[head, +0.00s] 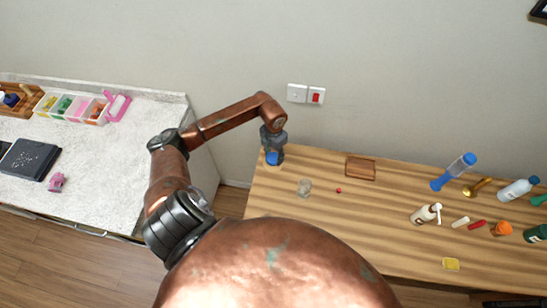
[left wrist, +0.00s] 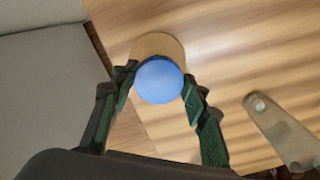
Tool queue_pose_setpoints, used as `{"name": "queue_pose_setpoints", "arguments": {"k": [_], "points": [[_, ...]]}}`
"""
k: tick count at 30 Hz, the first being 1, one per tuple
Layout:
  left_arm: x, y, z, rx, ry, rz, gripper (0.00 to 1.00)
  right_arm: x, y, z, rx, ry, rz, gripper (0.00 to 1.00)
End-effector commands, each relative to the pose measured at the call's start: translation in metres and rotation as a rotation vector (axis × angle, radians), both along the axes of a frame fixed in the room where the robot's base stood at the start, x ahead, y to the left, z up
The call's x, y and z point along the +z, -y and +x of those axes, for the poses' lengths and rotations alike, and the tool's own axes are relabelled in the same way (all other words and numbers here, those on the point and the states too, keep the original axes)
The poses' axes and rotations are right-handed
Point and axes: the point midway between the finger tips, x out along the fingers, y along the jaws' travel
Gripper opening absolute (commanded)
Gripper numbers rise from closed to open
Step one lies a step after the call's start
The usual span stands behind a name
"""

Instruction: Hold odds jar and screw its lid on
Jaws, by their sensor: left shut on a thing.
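My left gripper (head: 272,152) is over the far left end of the wooden table. It is shut on a round blue thing, probably the lid; the blue thing (head: 272,158) shows under the fingers. In the left wrist view the blue disc (left wrist: 159,80) sits between the two fingertips (left wrist: 158,85), above a tan round piece (left wrist: 158,43) that it partly covers. My right gripper is not in view.
A white counter (head: 100,180) with bins stands at left.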

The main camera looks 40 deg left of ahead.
Motion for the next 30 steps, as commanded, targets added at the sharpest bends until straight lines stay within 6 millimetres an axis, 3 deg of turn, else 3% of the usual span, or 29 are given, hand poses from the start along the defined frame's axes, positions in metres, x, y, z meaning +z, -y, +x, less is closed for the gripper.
{"name": "queue_pose_setpoints", "arguments": {"k": [7,18,30], "points": [[0.052,0.027,-0.036,-0.007,0.0,0.003,0.3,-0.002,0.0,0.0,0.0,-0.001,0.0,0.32],[0.079,0.071,-0.091,-0.004,-0.002,0.0,0.3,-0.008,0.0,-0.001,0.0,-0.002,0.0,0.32],[0.087,0.081,-0.105,-0.001,-0.002,0.0,0.3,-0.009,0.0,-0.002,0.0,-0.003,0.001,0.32]]}}
